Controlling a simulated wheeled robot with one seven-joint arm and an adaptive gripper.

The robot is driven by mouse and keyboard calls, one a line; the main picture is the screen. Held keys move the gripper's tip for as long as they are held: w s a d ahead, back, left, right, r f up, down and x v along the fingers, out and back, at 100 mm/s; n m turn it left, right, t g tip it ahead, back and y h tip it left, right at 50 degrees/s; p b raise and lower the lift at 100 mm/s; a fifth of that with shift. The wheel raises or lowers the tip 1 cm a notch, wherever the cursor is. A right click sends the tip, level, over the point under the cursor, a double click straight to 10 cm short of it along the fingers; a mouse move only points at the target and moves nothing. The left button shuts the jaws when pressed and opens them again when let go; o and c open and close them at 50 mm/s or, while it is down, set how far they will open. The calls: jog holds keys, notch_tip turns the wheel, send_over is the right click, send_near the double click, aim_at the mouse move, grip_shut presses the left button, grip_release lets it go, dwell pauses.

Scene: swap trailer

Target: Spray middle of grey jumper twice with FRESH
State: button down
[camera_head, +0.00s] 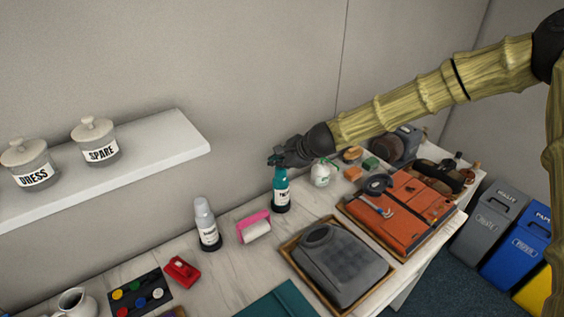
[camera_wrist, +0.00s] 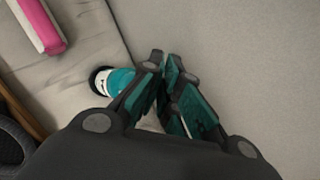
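The teal spray bottle (camera_head: 281,194) stands upright on the worktop near the wall, with a pale label whose word I cannot read clearly and a dark base. My gripper (camera_head: 279,161) is at the bottle's top in the head view and covers its spray head. In the wrist view, the fingers (camera_wrist: 164,72) are close together at the tips, and the bottle (camera_wrist: 121,80) shows just left of them. I cannot tell whether they hold the bottle. The grey jumper (camera_head: 345,264) lies folded in a wooden tray (camera_head: 308,277), to the front right of the bottle.
An orange garment (camera_head: 402,211) lies farther right. A shelf (camera_head: 130,160) juts out at left.

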aim_at(279, 168)
jog(key=shift+w+d+r+p, duration=0.15)
jog(key=shift+r+p, duration=0.9)
jog(key=shift+r, duration=0.25)
jog(key=shift+r+p, duration=0.85)
jog(key=shift+r, duration=0.35)
